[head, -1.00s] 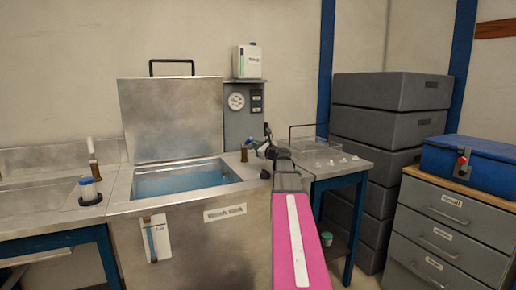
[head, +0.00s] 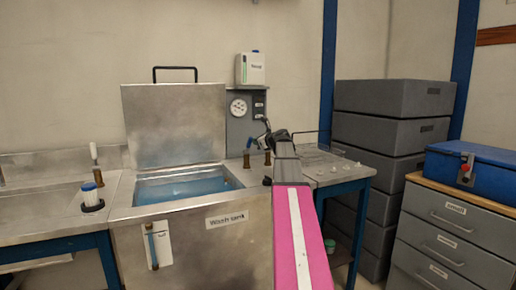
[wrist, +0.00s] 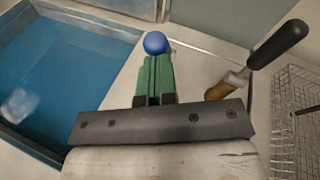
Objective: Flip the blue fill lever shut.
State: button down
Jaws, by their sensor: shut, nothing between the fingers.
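The blue fill lever's round blue knob (wrist: 156,43) shows in the wrist view, right at the tips of my gripper (wrist: 155,62). The green fingers are together with nothing held between them. I cannot tell whether they touch the knob, and the rest of the lever is hidden. In the head view, my gripper (head: 256,143) is above the rear right corner of the wash tank (head: 192,240), by a brass fitting (head: 247,160) with a small blue part at its top.
A black-handled lever (wrist: 279,45) on a brass base stands just right of my fingers. The tank's blue water (wrist: 55,85) lies left. A wire basket (wrist: 295,120) is at right. The raised tank lid (head: 173,125) and gauge panel (head: 240,110) stand behind.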

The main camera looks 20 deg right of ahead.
jog(key=w+r+m+g+h, duration=0.1)
jog(key=w+r+g, duration=0.3)
jog(key=w, duration=0.3)
jog(key=shift+g, duration=0.9)
jog(key=shift+a+r, duration=0.1)
jog(key=shift+r, duration=0.05)
jog(key=s+f+v, duration=0.1)
jog(key=v, duration=1.2)
jog(key=shift+d+f, duration=0.15)
jog(key=shift+d, duration=0.25)
